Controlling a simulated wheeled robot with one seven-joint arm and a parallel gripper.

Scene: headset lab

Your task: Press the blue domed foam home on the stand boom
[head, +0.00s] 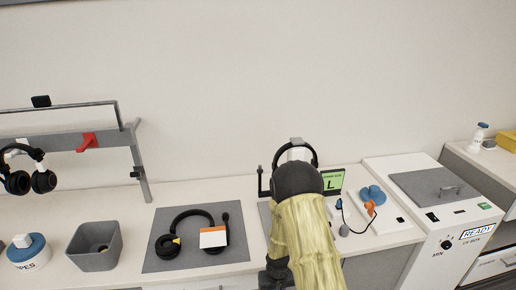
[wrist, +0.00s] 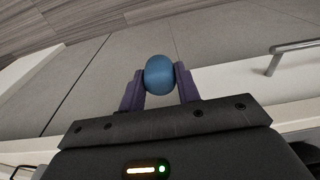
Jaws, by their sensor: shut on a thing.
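The blue domed foam (wrist: 160,76) is round and sits between the purple fingers of my gripper (wrist: 159,84) in the wrist view. My gripper is shut on it, and the foam stands out a little past the fingertips. In the head view my arm, in a yellow sleeve, hides the gripper's fingers and the held foam. A headset stand (head: 296,153) with a black headband over it is just behind my arm. A thin black upright (head: 261,181) shows at its left. My arm covers the lower stand, and I cannot make out the boom tip clearly.
A green screen (head: 333,180) reads L. Right of it are blue pieces (head: 373,194) and an orange piece on a white tray, and a white box marked READY (head: 432,215). Left are a headset on a grey mat (head: 160,222), a grey bin (head: 94,246) and a wipes tub (head: 29,252).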

